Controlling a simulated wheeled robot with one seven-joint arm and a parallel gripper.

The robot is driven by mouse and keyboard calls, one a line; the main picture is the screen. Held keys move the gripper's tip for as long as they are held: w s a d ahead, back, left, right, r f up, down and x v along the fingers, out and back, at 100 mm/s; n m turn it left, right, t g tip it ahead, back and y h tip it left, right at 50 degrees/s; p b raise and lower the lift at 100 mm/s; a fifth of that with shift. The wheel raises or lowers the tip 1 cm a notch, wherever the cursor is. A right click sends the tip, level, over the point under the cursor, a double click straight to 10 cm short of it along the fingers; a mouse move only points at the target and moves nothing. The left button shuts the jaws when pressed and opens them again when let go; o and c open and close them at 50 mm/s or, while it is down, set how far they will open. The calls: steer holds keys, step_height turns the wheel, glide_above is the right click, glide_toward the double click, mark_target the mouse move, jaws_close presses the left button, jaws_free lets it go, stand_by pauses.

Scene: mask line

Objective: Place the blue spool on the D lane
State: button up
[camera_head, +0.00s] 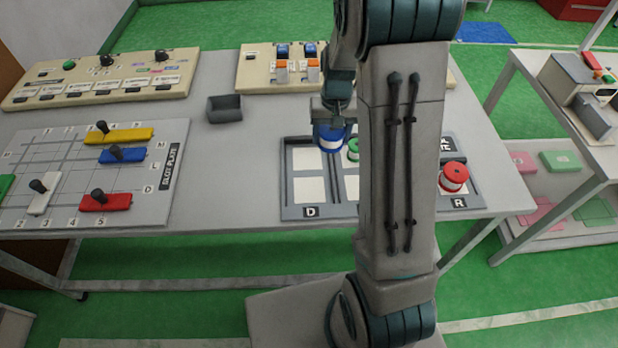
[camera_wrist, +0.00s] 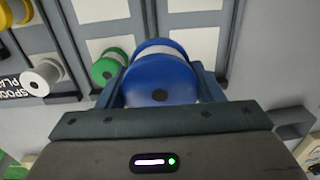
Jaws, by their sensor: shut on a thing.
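My gripper (camera_head: 335,122) is shut on the blue spool (camera_head: 330,138), which has a white band. The wrist view shows the spool (camera_wrist: 160,80) between the two fingers, above the grey spool plate. The plate's D lane (camera_head: 311,212) is the left column, marked D at its front edge, with two white squares that show no spool on them. In the head view the held spool is near the back of the plate, between the D lane and the column to its right. I cannot tell its height exactly.
A green spool (camera_head: 353,150) stands just right of the held spool, partly hidden by my arm. A red spool (camera_head: 453,177) stands in the R lane. A white spool (camera_wrist: 42,76) shows in the wrist view. A small grey bin (camera_head: 224,109) and the slot plate (camera_head: 172,180) lie to the left.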

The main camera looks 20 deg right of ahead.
steer(key=s+d+r+m+b, duration=0.2)
steer(key=d+r, duration=0.1)
steer(key=d, duration=0.2)
steer(key=p, duration=0.1)
glide_above(307, 158)
step_height(307, 158, down, 7)
steer(key=shift+f, duration=0.1)
steer(key=shift+f+p, duration=0.35)
steer(key=shift+f, duration=1.55)
steer(key=shift+f, duration=0.15)
steer(key=o, duration=1.1)
